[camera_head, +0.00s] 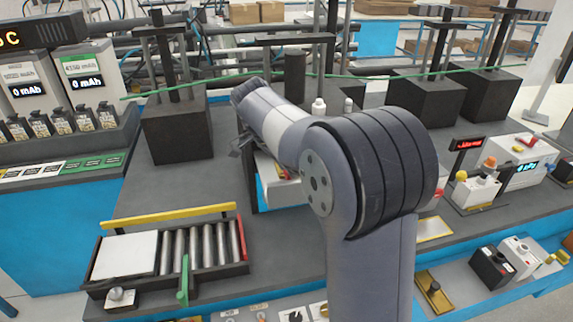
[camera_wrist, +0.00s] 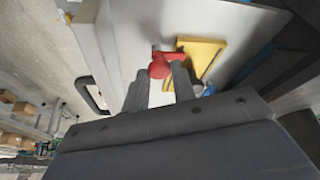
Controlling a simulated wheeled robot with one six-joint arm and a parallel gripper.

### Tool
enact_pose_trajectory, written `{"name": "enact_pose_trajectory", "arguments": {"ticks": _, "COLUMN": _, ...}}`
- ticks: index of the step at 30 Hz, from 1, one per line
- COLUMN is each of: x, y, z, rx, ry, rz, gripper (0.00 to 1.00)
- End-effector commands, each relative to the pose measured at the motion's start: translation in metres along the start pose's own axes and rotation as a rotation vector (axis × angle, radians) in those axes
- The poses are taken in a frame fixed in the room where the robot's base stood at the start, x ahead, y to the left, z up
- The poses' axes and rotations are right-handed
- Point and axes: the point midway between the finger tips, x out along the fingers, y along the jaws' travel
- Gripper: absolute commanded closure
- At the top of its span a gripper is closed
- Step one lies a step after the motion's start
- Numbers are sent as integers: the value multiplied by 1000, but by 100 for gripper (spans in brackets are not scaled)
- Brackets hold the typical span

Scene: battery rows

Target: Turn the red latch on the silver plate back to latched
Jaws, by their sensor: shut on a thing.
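The red latch (camera_wrist: 161,66) shows in the wrist view, a rounded red piece with a short arm towards the upper right. It sits on a pale silver plate (camera_wrist: 130,30). My gripper (camera_wrist: 159,80) has its two dark fingers on either side of the latch's rounded end and is shut on it. A yellow piece (camera_wrist: 204,53) lies on the plate just right of the latch. In the head view my arm hides most of the plate and the latch. Whether the latch stands latched is not clear.
A black handle (camera_wrist: 89,95) is at the plate's left side. In the head view, a roller tray (camera_head: 200,250) with a yellow bar stands at the front left. Dark press blocks (camera_head: 178,130) stand behind. Small devices (camera_head: 478,190) stand at the right.

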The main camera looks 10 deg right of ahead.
Motion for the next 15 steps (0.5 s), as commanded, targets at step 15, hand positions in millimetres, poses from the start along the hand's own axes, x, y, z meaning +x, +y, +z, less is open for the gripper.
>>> {"name": "enact_pose_trajectory", "arguments": {"ticks": 15, "x": 0, "y": 0, "z": 0, "rx": 39, "ry": -1, "rz": 15, "gripper": 98}}
